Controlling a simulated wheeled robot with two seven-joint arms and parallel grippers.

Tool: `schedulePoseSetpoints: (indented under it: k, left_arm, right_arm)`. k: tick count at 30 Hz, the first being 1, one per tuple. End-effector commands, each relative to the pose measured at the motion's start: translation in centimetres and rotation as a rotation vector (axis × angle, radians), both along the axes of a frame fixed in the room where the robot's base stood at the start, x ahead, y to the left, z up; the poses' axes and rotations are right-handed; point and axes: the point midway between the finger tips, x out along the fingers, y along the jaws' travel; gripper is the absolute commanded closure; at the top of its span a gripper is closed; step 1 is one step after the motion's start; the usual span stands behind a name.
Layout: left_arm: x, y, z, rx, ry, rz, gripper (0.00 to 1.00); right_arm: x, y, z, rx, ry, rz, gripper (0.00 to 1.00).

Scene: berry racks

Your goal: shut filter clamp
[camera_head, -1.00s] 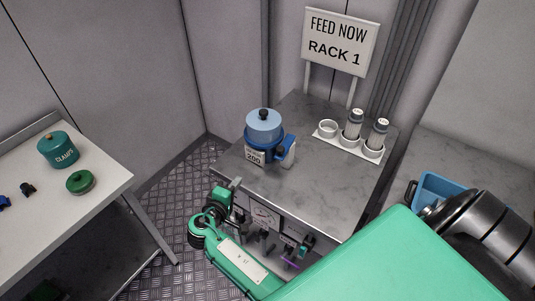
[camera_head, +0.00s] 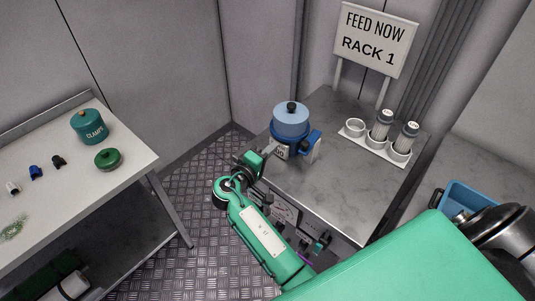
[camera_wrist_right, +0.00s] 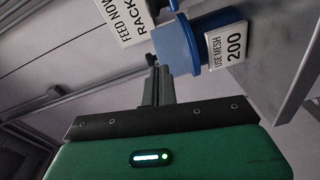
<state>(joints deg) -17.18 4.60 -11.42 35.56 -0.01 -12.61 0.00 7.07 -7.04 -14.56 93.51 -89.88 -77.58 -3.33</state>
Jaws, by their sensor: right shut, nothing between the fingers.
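The filter (camera_head: 291,121) is a light blue housing with a black top knob, standing on the grey bench top. A darker blue band (camera_head: 311,139) circles its lower part, with a lever-like piece on the right side; I cannot tell how far the clamp is closed. My right gripper (camera_head: 270,149) is shut and empty, just left of the filter's front, partly covering its label. In the right wrist view the fingers (camera_wrist_right: 155,80) point toward the blue housing (camera_wrist_right: 180,45) and its "200" label (camera_wrist_right: 228,48); contact cannot be told. My left gripper is not in view.
A white holder (camera_head: 375,147) with two capped bottles and an empty cup stands on the bench's right. A "RACK 1" sign (camera_head: 373,40) rises behind. A white table (camera_head: 65,170) at left bears a teal "CLAMPS" jar (camera_head: 89,127), a green lid (camera_head: 108,159) and small parts.

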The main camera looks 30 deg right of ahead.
Motion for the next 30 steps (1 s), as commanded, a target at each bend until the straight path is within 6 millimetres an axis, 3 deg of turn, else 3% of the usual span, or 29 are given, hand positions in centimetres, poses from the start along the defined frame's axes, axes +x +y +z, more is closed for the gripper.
schedulePoseSetpoints:
  k: [7,12,18,30]
  left_arm:
    - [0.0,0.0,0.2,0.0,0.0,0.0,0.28]
    - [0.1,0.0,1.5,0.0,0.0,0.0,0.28]
    - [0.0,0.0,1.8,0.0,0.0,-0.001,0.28]
    - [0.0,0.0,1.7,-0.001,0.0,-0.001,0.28]
  right_arm:
    - [2.5,-4.8,-0.1,-0.003,-0.001,-0.001,1.0]
    - [0.6,-6.5,-0.4,-0.001,0.002,0.0,1.0]
    - [-0.4,-7.3,-0.8,0.0,0.001,0.002,1.0]
    - [-0.4,-7.4,-0.9,0.0,0.0,0.003,1.0]
